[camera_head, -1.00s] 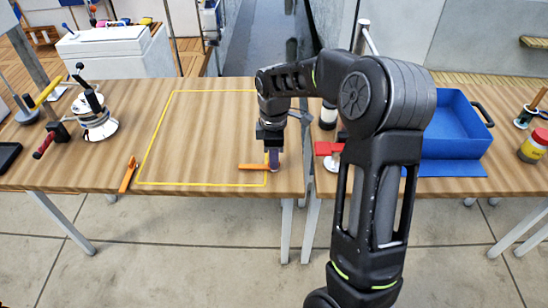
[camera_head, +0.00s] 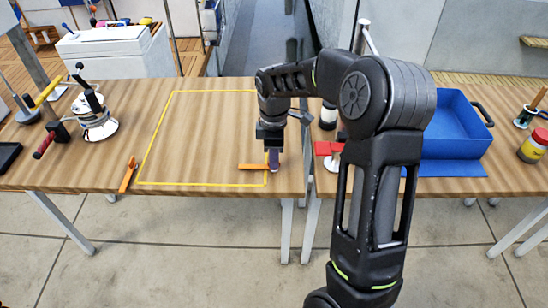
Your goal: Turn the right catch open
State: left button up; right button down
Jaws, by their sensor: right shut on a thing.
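The right catch (camera_head: 252,167) is an orange bar at the near right corner of the yellow outline on the wooden table. It points left, lying across that corner along the near side. My right gripper (camera_head: 273,160) points down at the catch's right end and is shut on it; the fingertips and the gripped part are small and partly hidden. A second orange catch (camera_head: 128,174) stands at the near left corner, slanted outside the outline. My left gripper is not in view.
The yellow-outlined panel (camera_head: 205,125) is bare. A winch (camera_head: 96,122) with handles stands at left. A red item (camera_head: 329,148) sits just right of my gripper, partly behind my arm. A blue bin (camera_head: 455,130) and a yellow-labelled jar (camera_head: 534,147) stand farther right.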

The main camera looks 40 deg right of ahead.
jog(key=shift+n, duration=0.3)
dwell(0.4)
jog(key=n+p, duration=0.1)
jog(key=n, duration=0.3)
jog(key=shift+r, duration=0.1)
jog(key=n+p, duration=0.1)
jog(key=n, duration=0.3)
jog(key=shift+n, duration=0.4)
jog(key=n+p, duration=0.1)
jog(key=n, duration=0.3)
jog(key=shift+n+p, duration=1.05)
jog(key=shift+n, duration=1.25)
jog(key=c, duration=1.6)
grip_release()
